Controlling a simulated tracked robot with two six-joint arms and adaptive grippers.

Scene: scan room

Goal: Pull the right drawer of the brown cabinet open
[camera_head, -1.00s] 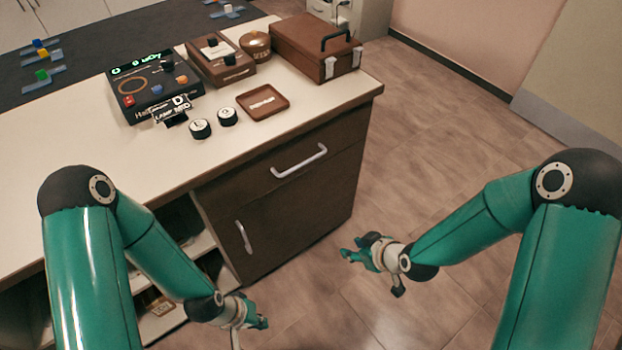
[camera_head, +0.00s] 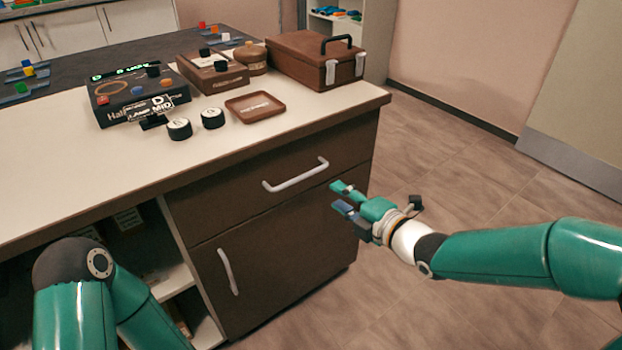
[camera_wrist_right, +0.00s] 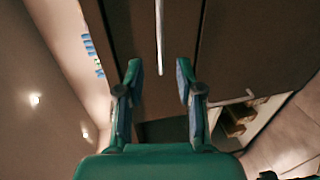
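The brown cabinet (camera_head: 255,222) has a drawer front (camera_head: 235,202) at the top with a pale bar handle (camera_head: 295,176). The drawer looks shut, flush with the door below. My right gripper (camera_head: 340,197) is open and empty, to the right of the handle and apart from it. In the right wrist view the two fingers (camera_wrist_right: 160,80) stand apart, with the drawer handle (camera_wrist_right: 159,35) ahead, between and beyond the fingertips. My left arm shows at the lower left of the head view, but its gripper is out of the picture.
A door with a vertical handle (camera_head: 228,271) is below the drawer. Open shelves (camera_head: 178,287) are left of it. The worktop (camera_head: 60,186) holds a black device (camera_head: 137,95), two round knobs, a small brown tray (camera_head: 255,107) and a brown case (camera_head: 313,62). The floor to the right is clear.

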